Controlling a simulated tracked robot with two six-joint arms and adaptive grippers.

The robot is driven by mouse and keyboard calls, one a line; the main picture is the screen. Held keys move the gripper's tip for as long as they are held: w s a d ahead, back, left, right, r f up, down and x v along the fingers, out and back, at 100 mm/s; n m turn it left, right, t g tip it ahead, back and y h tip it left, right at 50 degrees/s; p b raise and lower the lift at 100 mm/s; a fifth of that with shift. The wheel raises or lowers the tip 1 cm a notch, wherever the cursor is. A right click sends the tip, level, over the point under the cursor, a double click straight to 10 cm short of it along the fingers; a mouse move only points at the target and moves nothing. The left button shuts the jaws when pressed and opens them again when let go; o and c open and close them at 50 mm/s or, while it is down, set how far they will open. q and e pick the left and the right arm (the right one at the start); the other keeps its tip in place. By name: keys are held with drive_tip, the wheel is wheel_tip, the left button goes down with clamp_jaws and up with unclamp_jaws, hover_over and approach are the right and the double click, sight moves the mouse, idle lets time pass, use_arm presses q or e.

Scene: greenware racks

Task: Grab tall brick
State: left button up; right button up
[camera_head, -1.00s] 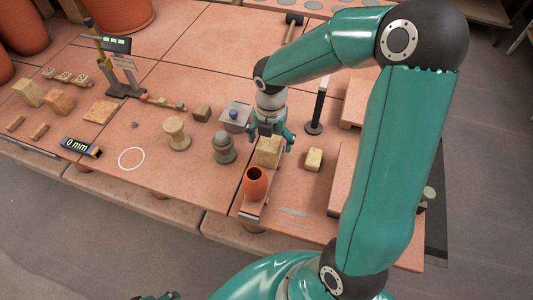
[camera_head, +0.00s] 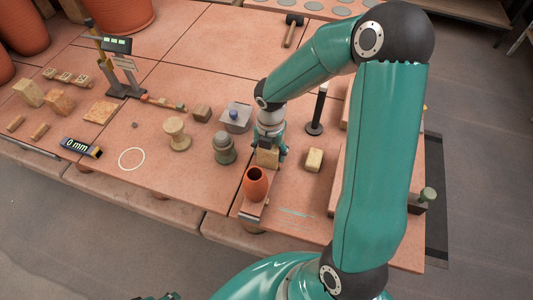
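A tan brick (camera_head: 267,158) stands on the terracotta-coloured table, just behind an orange cup. My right gripper (camera_head: 270,150) reaches down from above, and its fingers are closed in on the sides of this brick. The gripper hides the brick's upper part. The brick appears to rest on the surface still. A smaller yellowish block (camera_head: 314,160) lies to its right, apart from the gripper. Of my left arm, only a small teal piece, perhaps its gripper (camera_head: 156,297), shows at the bottom edge.
The orange cup (camera_head: 256,184) stands close in front of the brick. A grey-green stamp-like piece (camera_head: 224,149), a wooden spool (camera_head: 176,134) and a grey box (camera_head: 236,118) are to the left. A black post (camera_head: 316,112) stands to the right. Other blocks (camera_head: 60,103) lie far left.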

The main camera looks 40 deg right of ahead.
drive_tip(key=c, duration=0.6)
drive_tip(key=shift+r, duration=0.1)
drive_tip(key=shift+c, duration=0.2)
